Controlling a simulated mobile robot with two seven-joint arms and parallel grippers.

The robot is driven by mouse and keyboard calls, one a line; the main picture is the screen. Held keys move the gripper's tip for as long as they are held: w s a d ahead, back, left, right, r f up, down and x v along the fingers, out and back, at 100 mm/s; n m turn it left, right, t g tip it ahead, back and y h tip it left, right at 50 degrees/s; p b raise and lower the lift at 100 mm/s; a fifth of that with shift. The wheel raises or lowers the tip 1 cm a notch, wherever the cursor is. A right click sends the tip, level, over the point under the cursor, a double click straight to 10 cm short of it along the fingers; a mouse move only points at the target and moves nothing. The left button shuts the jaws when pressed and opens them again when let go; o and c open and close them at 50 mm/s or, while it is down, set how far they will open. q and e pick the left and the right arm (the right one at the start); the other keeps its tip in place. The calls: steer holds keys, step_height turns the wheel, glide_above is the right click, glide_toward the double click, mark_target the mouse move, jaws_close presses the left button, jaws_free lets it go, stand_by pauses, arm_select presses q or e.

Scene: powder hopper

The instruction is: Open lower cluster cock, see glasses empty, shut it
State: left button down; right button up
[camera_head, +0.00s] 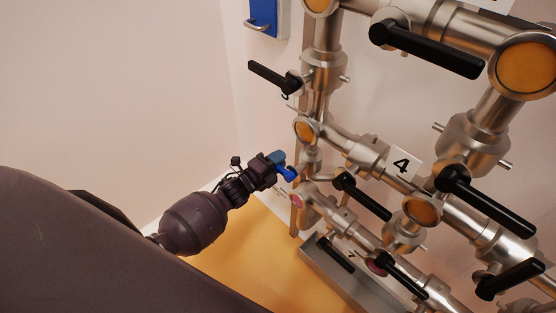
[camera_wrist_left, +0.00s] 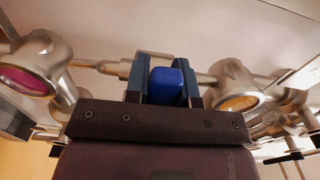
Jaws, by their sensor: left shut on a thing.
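My left gripper (camera_head: 281,165) is shut on a blue handle (camera_head: 290,175) beside the steel pipework. In the left wrist view, the handle's blue end (camera_wrist_left: 167,87) sits between the two fingers (camera_wrist_left: 163,82). Whether the handle's cock is open or shut is hard to tell. Near the gripper, an upper sight glass (camera_head: 306,130) is amber and a lower one (camera_head: 297,200) is pink. The left wrist view also shows a magenta glass (camera_wrist_left: 25,80) on the left and an amber glass (camera_wrist_left: 240,103) on the right. My right gripper is not in view.
Several black levers stick out from the pipes, including one above (camera_head: 273,76) and one to the right (camera_head: 362,196) of my gripper. A plate marked 4 (camera_head: 401,166) hangs on the pipework. A blue box (camera_head: 266,17) is on the wall. The left side is clear.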

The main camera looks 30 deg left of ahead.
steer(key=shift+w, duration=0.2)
arm_select(q)
steer(key=s+d+r+m, duration=0.2)
steer(key=d+r+m, duration=0.4)
steer(key=m, duration=1.3)
steer(key=shift+s+d+r+b, duration=0.15)
steer(key=shift+d+b, duration=0.15)
steer(key=shift+b, duration=0.05)
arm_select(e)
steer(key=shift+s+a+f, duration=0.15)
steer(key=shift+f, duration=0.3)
arm_select(q)
steer(key=shift+d+m, duration=0.1)
steer(key=shift+m, duration=0.2)
